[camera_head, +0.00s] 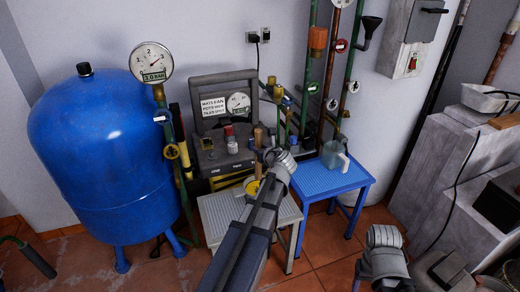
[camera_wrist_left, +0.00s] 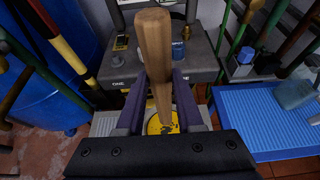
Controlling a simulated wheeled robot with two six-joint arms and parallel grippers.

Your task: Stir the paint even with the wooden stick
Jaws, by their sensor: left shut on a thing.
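The wooden stick (camera_wrist_left: 155,55) stands large and nearly upright in the left wrist view. Its top also shows in the head view (camera_head: 258,137). My left gripper (camera_wrist_left: 159,104) is shut on the stick, with a dark finger on each side; in the head view the gripper (camera_head: 267,160) is partly hidden by my arm. Yellow paint with dark patches (camera_wrist_left: 154,126) shows behind the stick's lower end. The yellow tin (camera_head: 252,187) sits on a light grey stool (camera_head: 217,214). I cannot tell how deep the stick's end is.
A blue stool (camera_head: 335,178) with a clear jug (camera_head: 334,155) stands to the right. A dark crate-like unit with a gauge (camera_head: 238,104) and pipes stand behind. A big blue tank (camera_head: 100,150) is at left, and grey concrete steps (camera_head: 445,165) are at right.

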